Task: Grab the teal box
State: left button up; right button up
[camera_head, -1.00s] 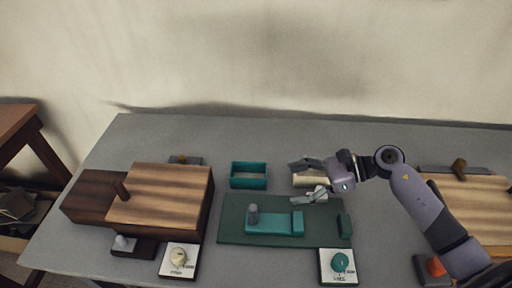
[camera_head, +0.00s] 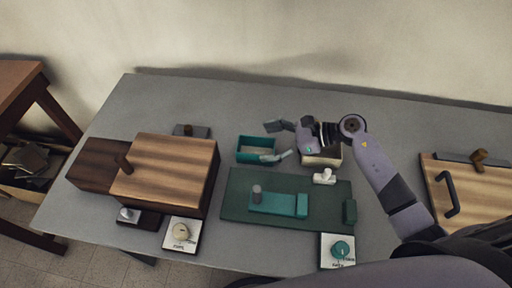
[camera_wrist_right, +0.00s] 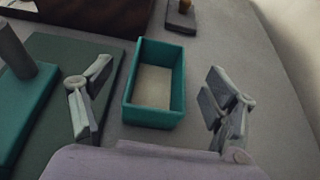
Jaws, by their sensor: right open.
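The teal box (camera_head: 243,156) is an open-topped rectangular tray on the grey table, behind the dark green board. My right gripper (camera_head: 276,141) is open and empty, with its fingers at the right end of the box. In the right wrist view the teal box (camera_wrist_right: 129,112) stands ahead between the two spread fingers of my right gripper (camera_wrist_right: 160,105), its pale inside empty. Gaps show between the fingers and the box walls in that view, so I see no grip on it. My left gripper does not show.
The green board (camera_head: 236,208) bears a teal slider block with a grey peg. A cream box (camera_head: 334,157) stands under my right wrist, with a white knob piece (camera_head: 324,176) before it. A wooden box (camera_head: 165,172) is at left, a wooden panel (camera_head: 480,194) at right. The table's back strip is clear.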

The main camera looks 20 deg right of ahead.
aim_at(239, 146)
jog(key=shift+w+a+f, duration=0.2)
jog(key=shift+a, duration=0.3)
jog(key=p+x, duration=0.1)
jog(key=x, duration=0.3)
jog(key=shift+w+a+f+p, duration=0.1)
jog(key=shift+w+f+p, duration=0.1)
jog(key=shift+p, duration=0.15)
jog(key=shift+a+f, duration=0.25)
jog(key=shift+a, duration=0.05)
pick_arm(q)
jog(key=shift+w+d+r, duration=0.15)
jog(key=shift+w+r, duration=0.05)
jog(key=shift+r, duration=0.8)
pick_arm(e)
jog(key=shift+d, duration=0.1)
jog(key=shift+c, duration=0.7)
jog(key=c, duration=1.1)
jog(key=shift+r, duration=0.1)
jog(key=shift+c, duration=0.2)
